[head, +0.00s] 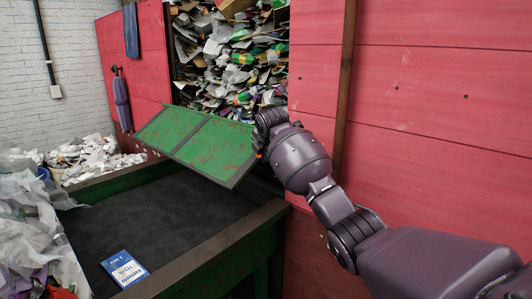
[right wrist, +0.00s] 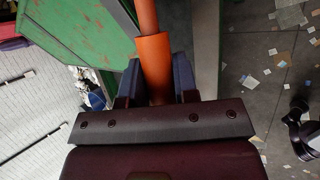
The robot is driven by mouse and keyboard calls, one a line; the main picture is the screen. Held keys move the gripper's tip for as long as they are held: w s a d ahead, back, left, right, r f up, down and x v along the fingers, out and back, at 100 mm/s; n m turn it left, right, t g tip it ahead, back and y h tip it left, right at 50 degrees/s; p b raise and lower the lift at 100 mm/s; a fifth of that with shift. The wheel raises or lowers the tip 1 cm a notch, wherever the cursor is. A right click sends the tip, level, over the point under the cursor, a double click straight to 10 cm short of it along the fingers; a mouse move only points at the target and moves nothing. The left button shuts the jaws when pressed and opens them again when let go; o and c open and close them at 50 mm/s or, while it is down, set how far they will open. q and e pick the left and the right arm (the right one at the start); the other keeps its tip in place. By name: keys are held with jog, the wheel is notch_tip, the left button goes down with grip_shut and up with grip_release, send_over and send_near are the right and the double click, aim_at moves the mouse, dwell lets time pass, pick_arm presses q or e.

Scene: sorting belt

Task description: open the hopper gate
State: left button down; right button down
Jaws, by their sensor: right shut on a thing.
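The green hopper gate (head: 222,148), scuffed with rust marks, slants outward and down over the belt (head: 150,225) in the head view. Above it the hopper opening shows a heap of mixed waste (head: 235,60). My right gripper (head: 259,150) is at the gate's right edge. In the right wrist view its dark fingers (right wrist: 157,82) are shut around an orange bar handle (right wrist: 155,55), beside a green panel (right wrist: 85,30). In the head view my gripper mostly hides this handle. My left gripper is in neither view.
A blue and white packet (head: 125,268) lies on the otherwise bare near belt. The belt has raised green side walls (head: 210,255). Pale plastic and paper waste (head: 30,215) heaps at the left. Red panels (head: 430,90) stand at the right. Scraps litter the floor (right wrist: 260,100).

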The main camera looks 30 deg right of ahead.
jog(key=c, duration=0.9)
grip_release()
jog(key=shift+r, duration=0.15)
jog(key=shift+r, duration=0.1)
jog(key=b+v, duration=0.1)
jog(key=v, duration=0.9)
jog(key=shift+s+r+b, duration=0.25)
jog(key=shift+b, duration=0.15)
